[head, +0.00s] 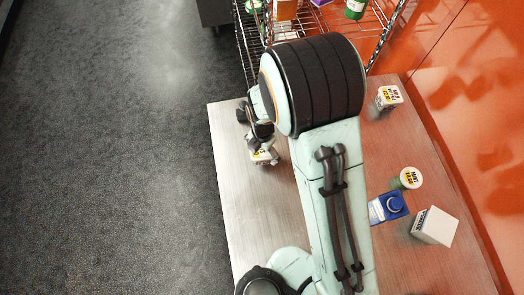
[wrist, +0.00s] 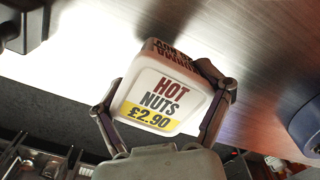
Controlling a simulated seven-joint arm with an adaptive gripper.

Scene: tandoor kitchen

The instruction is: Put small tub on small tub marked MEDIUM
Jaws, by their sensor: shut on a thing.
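My gripper (wrist: 163,98) is shut on a small white square tub (wrist: 152,94), with a finger on each side of it. The tub's lid reads HOT NUTS £2.90 in red and black, with a yellow price strip. In the head view the same tub (head: 265,155) shows below my gripper (head: 259,140), near the table's left edge. I cannot tell whether it touches the table. Another small white tub (head: 388,97) with red lettering and a yellow strip stands at the table's far right. Its word is too small to read surely.
On the table (head: 240,215), right of my arm, are a round tub with a MINT-like label (head: 411,178), a blue-and-white carton (head: 390,206) and a white box (head: 434,227). A wire rack (head: 250,45) with goods stands beyond the table. An orange wall (head: 470,110) borders the right.

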